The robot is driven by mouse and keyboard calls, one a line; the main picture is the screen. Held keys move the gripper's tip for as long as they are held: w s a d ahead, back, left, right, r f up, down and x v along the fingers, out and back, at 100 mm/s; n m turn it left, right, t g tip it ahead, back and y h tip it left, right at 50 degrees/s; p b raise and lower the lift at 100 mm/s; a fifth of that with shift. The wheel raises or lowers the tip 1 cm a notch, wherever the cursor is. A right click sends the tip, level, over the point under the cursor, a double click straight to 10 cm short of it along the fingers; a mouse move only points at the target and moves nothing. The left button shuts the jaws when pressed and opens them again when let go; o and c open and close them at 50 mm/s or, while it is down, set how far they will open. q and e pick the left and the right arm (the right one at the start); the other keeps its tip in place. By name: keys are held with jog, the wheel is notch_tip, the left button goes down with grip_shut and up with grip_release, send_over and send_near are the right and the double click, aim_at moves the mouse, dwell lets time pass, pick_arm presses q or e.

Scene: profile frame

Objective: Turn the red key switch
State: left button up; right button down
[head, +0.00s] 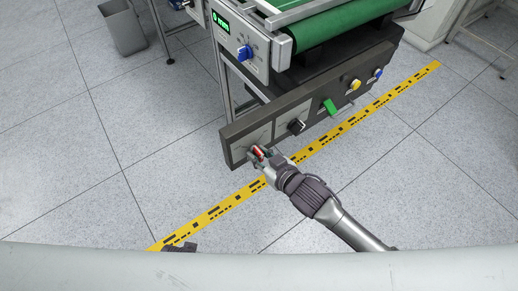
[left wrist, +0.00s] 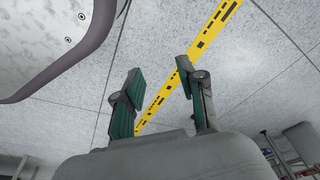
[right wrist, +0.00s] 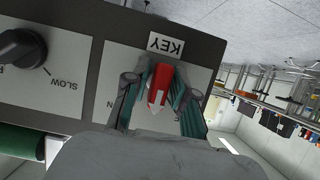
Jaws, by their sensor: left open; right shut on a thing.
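The red key switch (right wrist: 159,85) sits on a pale plate under a KEY label (right wrist: 166,45) on the dark control panel. It is a red knob with a whitish pointer, and it also shows at the panel's left end in the head view (head: 258,151). My right gripper (right wrist: 160,98) has a finger on each side of the red key switch and is shut on it; the gripper also shows in the head view (head: 260,155). My left gripper (left wrist: 158,92) is open and empty above the floor. Only a dark bit of it shows low in the head view.
The panel (head: 238,145) also carries a black knob (head: 296,126), a green lever (head: 330,107), a yellow button (head: 355,85) and a blue button (head: 377,73). A green conveyor (head: 330,30) stands behind. Yellow tape (head: 225,207) marks the floor in front. A grey bin (head: 124,30) stands back left.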

jog(key=shift+n+t+h+p, duration=0.55)
jog(key=shift+n+p, duration=0.2)
jog(key=shift+n, duration=0.45)
pick_arm(q)
jog(key=s+f, duration=0.5)
pick_arm(e)
jog(key=shift+h, duration=0.25)
jog(key=shift+n+t, duration=0.35)
jog(key=shift+n, duration=0.15)
jog(key=shift+f+n+t+h+b, duration=0.1)
jog(key=shift+n+t+h+b, duration=0.35)
jog(key=shift+n, duration=0.35)
pick_arm(q)
jog(key=shift+w+r+b, duration=0.45)
jog(key=shift+w+r, duration=1.55)
jog(key=shift+w, duration=0.2)
pick_arm(e)
jog(key=shift+n+t, duration=0.25)
jog(key=shift+n, duration=0.45)
jog(key=c, duration=1.1)
grip_release()
jog(key=shift+c, duration=0.2)
jog(key=shift+h, duration=0.25)
